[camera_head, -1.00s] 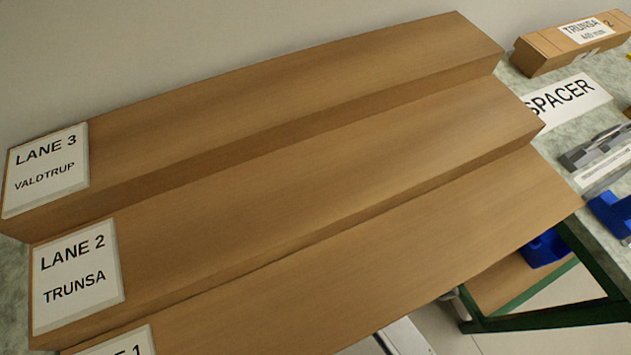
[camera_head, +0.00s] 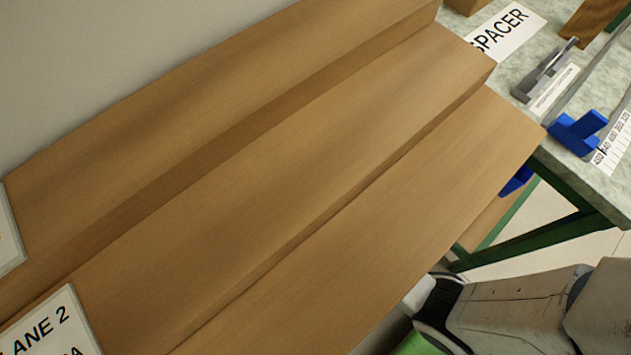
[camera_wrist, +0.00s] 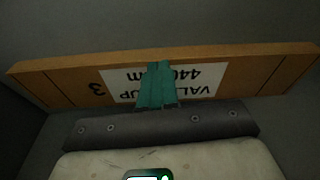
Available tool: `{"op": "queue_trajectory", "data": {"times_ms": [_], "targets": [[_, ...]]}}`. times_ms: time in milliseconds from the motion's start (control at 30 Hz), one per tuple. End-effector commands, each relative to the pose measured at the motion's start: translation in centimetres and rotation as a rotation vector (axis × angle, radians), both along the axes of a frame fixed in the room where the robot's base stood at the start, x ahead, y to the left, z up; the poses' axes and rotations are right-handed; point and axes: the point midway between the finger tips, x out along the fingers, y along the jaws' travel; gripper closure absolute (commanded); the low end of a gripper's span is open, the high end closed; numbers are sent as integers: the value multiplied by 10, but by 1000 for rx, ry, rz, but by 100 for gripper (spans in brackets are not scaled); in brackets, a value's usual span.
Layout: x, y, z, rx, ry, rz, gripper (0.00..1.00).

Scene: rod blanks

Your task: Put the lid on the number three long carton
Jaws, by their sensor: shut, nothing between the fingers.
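The teal fingers of my gripper (camera_wrist: 157,78) are together and empty. They overlap the middle of the label in the picture; I cannot tell if they touch it. The head view shows neither my gripper nor a piece I can identify as the number three carton or its lid.
Stepped brown lanes (camera_head: 290,130) fill the head view, with a LANE 2 sign (camera_head: 48,325) at lower left.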

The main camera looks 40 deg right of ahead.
Motion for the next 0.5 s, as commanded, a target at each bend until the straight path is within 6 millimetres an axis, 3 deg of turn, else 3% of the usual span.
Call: {"op": "queue_trajectory", "data": {"times_ms": [200,500], "targets": [[33,0,-1,-1,0,0,100],[29,0,-18,0,3,-1,100]]}}
